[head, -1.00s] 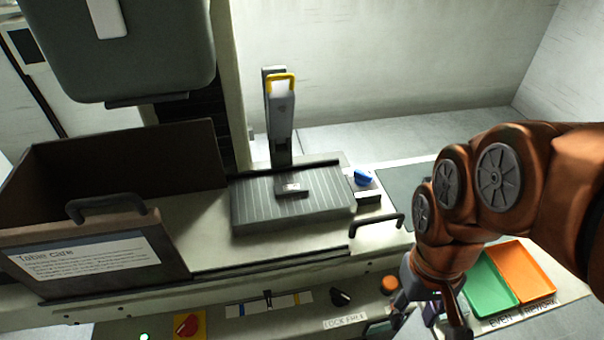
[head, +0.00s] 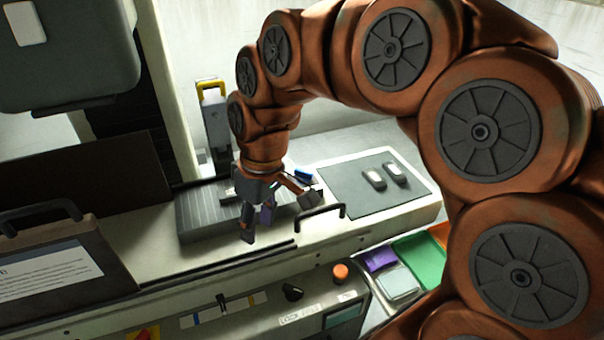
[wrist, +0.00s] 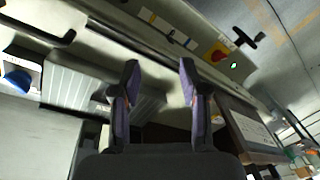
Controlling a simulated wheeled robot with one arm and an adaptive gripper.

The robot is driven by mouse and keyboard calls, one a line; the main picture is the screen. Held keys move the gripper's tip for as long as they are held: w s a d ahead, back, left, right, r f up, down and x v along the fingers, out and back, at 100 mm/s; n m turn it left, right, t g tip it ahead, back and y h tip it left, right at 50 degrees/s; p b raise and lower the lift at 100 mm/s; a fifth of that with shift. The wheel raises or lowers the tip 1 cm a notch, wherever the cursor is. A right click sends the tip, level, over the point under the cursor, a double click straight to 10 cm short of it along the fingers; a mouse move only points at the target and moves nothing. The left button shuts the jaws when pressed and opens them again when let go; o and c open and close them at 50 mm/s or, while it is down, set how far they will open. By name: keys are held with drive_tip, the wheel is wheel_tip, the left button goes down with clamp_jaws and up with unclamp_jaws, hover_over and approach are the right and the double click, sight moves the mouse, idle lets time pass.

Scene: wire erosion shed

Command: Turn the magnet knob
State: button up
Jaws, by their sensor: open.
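The blue knob (head: 302,175) sits at the right end of the grey ribbed plate (head: 195,225); my gripper partly hides it in the head view. In the wrist view the blue knob (wrist: 17,80) shows at the far left, on a pale block beside the ribbed plate (wrist: 68,87). My gripper (head: 277,213) is open and empty, over the right part of the plate and just left of the knob. In the wrist view its two fingers (wrist: 160,70) are apart with nothing between them, and the knob is well outside them.
An upright post with a yellow handle (head: 211,88) stands behind the plate. A black bar handle (head: 320,210) is in front of the knob. A dark mat (head: 370,200) with two grey pieces lies right. The front panel carries a black knob (head: 292,292) and an orange button (head: 340,271).

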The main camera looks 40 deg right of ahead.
drive_tip(key=w+d+n+t+b, duration=0.1)
drive_tip(key=w+d, duration=0.3)
drive_tip(key=w, duration=0.3)
drive_tip(key=t+b, duration=0.3)
drive_tip(key=b, duration=0.1)
approach(304, 170)
drive_tip(key=f, duration=0.1)
drive_tip(key=shift+n+y, duration=0.3)
drive_tip(key=shift+w+p+x, duration=0.2)
drive_tip(key=shift+p+x, duration=0.75)
drive_tip(key=shift+x, duration=3.05)
drive_tip(key=shift+d, duration=0.1)
clamp_jaws()
